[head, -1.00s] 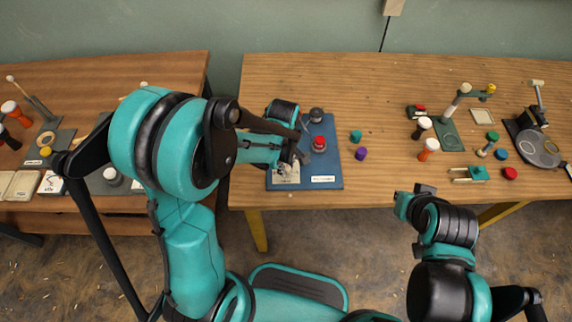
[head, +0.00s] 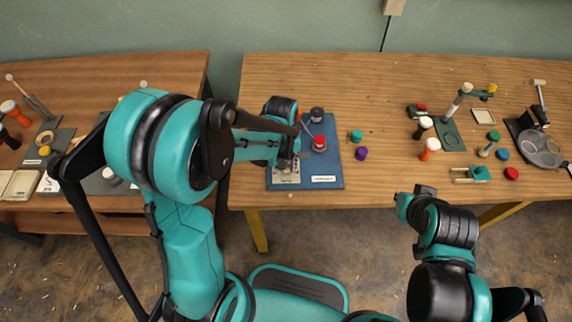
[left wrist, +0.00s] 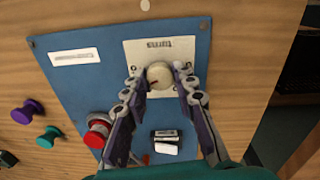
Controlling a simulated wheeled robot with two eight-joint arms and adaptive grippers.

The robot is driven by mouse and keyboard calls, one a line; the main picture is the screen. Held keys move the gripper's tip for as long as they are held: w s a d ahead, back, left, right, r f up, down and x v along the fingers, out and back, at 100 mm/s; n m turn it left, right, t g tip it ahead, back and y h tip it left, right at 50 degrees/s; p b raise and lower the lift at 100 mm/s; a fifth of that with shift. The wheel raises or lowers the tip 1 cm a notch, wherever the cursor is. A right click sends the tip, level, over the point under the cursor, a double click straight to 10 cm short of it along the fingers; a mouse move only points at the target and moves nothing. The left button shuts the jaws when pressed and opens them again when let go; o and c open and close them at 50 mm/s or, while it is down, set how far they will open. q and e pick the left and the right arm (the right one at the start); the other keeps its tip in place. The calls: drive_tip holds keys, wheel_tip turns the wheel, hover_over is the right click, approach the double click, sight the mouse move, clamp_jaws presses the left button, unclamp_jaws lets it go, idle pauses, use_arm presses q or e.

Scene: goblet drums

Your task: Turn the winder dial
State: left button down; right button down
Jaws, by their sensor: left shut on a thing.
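The winder dial (left wrist: 159,75) is a pale round knob with a dark reddish mark, on a light plate (left wrist: 184,48) fixed to a blue board (left wrist: 67,77). In the left wrist view my left gripper (left wrist: 159,74) has one finger on each side of the dial and is shut on it. In the head view my left gripper (head: 284,161) is low over the near left part of the blue board (head: 328,170), and it hides the dial there.
A red button (head: 319,143) sits on the board, right of my left gripper. A teal spool (head: 356,136) and a purple spool (head: 361,154) stand just right of the board. The table middle is clear. Bottles, stands and a grey round device (head: 540,148) fill the right side.

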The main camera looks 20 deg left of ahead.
use_arm(q)
drive_tip(key=shift+m, duration=1.5)
drive_tip(key=c, duration=1.2)
unclamp_jaws()
wheel_tip(320, 180, up, 12)
drive_tip(key=shift+a, duration=0.25)
